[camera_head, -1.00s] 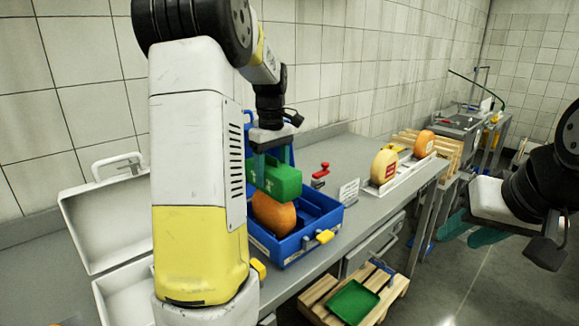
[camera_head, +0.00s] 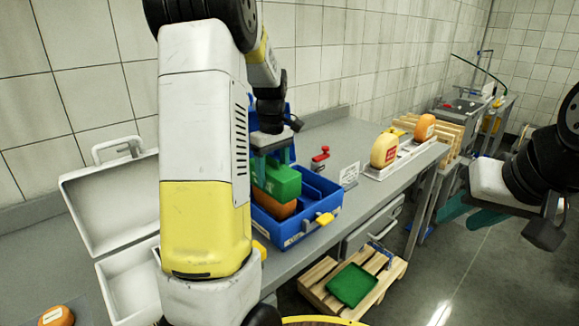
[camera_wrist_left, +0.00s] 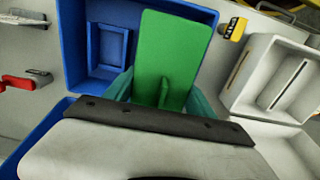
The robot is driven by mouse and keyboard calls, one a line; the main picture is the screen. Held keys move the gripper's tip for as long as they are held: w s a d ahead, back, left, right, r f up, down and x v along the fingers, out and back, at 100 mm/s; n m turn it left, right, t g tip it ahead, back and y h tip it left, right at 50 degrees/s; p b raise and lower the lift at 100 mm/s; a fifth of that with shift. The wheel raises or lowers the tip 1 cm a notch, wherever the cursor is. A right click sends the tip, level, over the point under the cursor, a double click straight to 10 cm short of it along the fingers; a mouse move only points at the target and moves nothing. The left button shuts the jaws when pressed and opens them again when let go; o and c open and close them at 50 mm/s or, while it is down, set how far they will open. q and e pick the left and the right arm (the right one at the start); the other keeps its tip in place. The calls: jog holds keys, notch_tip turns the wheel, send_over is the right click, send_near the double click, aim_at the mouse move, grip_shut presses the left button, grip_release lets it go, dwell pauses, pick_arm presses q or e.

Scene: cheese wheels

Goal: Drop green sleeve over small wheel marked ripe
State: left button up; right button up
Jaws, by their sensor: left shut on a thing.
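My left gripper (camera_head: 268,150) points down over the open blue case (camera_head: 292,234) and is shut on the green sleeve (camera_head: 284,184). In the left wrist view the sleeve (camera_wrist_left: 170,50) sits between the teal fingers (camera_wrist_left: 162,95). An orange wheel (camera_head: 279,209) stands in the blue case under the sleeve, its upper part covered by it. No marking shows on this wheel. In the wrist view the sleeve hides the wheel. My right gripper (camera_head: 468,213) is open and empty, away to the right above the floor.
A white open case (camera_head: 108,210) stands left. A wheel with a label (camera_head: 58,316) lies at the lower left. A red clamp (camera_head: 320,157) stands behind the blue case.

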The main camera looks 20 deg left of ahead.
aim_at(273, 159)
pick_arm(q)
jog(key=shift+f, duration=0.5)
dwell(0.6)
jog(key=o, duration=1.3)
notch_tip(273, 159, up, 8)
jog(key=shift+f, duration=0.25)
jog(key=shift+s+d+r, duration=0.2)
jog(key=shift+s+r, duration=0.05)
jog(key=shift+r, duration=0.15)
jog(key=s+d+r+m+t, duration=0.1)
jog(key=s+d+m+t, duration=0.1)
jog(key=s+d+m, duration=0.2)
jog(key=s+d+r+m+t+h, duration=0.1)
jog(key=s+d+m, duration=0.3)
jog(key=s, duration=0.6)
jog(key=s+d+r+m+t+h, duration=0.1)
jog(key=s+d+m+t, duration=0.2)
jog(key=s, duration=0.4)
jog(key=shift+s+d+r+m, duration=0.3)
jog(key=shift+d+m, duration=0.1)
jog(key=shift+m, duration=0.4)
